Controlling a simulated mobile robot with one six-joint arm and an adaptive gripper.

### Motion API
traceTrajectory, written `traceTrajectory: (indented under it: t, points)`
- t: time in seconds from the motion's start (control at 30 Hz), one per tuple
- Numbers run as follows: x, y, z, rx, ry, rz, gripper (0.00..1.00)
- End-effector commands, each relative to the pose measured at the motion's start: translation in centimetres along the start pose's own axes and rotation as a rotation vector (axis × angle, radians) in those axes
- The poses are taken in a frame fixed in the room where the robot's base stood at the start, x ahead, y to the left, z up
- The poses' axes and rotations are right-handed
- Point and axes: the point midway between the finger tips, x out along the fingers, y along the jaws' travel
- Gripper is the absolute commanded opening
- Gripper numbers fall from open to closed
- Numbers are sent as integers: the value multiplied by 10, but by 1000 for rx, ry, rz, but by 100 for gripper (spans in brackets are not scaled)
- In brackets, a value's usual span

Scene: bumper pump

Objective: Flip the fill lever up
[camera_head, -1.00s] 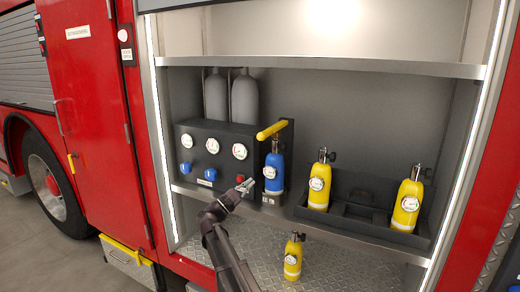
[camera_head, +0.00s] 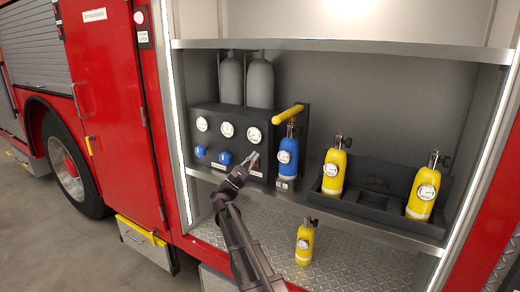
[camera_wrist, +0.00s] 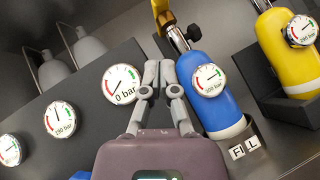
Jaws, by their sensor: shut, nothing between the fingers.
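A yellow lever (camera_head: 288,114) extends to the left from above a blue cylinder (camera_head: 288,158). Its lower end shows at the top of the wrist view (camera_wrist: 161,8). The blue cylinder (camera_wrist: 215,105) stands upright in a dark holder, with a FILL label (camera_wrist: 244,148) low at its front; I cannot tell a separate lever there. My gripper (camera_head: 253,157) is shut and empty in front of the grey panel, below and left of the lever. In the wrist view its fingertips (camera_wrist: 159,65) appear between the 0 bar gauge (camera_wrist: 121,84) and the blue cylinder.
The grey panel (camera_head: 212,150) carries several gauges and blue knobs (camera_head: 225,158). Two grey cylinders (camera_head: 260,80) stand behind it. Yellow cylinders (camera_head: 333,175) stand in a dark tray (camera_head: 375,205) to the right, and another (camera_head: 305,245) stands on the lower metal floor. A shelf (camera_head: 350,50) spans above.

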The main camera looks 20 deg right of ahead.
Motion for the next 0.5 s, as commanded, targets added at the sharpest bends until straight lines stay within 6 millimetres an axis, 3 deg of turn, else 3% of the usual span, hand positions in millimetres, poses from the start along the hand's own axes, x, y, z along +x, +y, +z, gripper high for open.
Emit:
traceTrajectory:
  t: [0.5]
  points:
    - [52, 2, 2, 0, 0, 0, 0]
